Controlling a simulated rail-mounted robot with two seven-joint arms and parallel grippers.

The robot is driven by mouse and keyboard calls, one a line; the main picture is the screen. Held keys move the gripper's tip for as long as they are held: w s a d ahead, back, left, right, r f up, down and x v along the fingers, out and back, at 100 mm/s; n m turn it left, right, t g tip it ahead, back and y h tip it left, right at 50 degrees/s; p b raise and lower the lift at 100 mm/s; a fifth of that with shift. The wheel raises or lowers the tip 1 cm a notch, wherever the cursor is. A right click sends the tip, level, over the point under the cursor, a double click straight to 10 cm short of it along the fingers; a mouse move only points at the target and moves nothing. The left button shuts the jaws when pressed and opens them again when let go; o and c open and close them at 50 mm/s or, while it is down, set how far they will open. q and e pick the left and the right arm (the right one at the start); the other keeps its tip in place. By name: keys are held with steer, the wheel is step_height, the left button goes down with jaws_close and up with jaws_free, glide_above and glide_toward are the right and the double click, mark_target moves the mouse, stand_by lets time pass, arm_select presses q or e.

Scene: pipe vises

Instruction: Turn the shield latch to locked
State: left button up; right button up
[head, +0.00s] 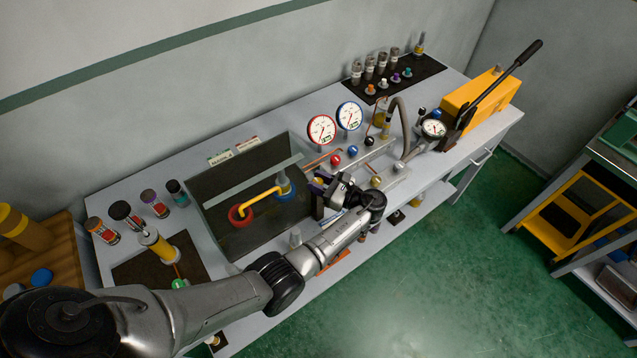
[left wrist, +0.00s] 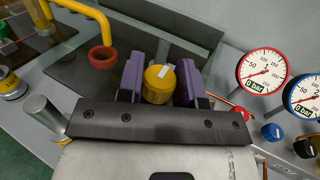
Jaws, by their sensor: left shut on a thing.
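My left gripper (head: 320,184) is at the right end of the dark shield enclosure (head: 225,182) on the bench. In the left wrist view, its two purple fingers (left wrist: 160,80) stand on either side of a round yellow latch knob (left wrist: 158,88) and are shut on it. The knob has a short white mark on its top, tilted slightly. In the head view the knob is hidden by the gripper. I cannot read any locked or unlocked label. My right gripper is in neither view.
A yellow pipe (head: 262,192) with a red ring (head: 240,216) and a blue fitting (head: 285,187) sits in the enclosure. Two gauges, red (head: 321,129) and blue (head: 349,116), stand behind the gripper. A yellow hand pump (head: 480,98) is at the far right of the bench.

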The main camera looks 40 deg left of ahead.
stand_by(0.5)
arm_select(q)
steer(key=o, duration=0.9)
steer(key=shift+w+d, duration=0.1)
steer(key=shift+d, duration=0.2)
steer(key=shift+b+v, duration=2)
steer(key=shift+v, duration=4.55)
steer(key=shift+w, duration=0.1)
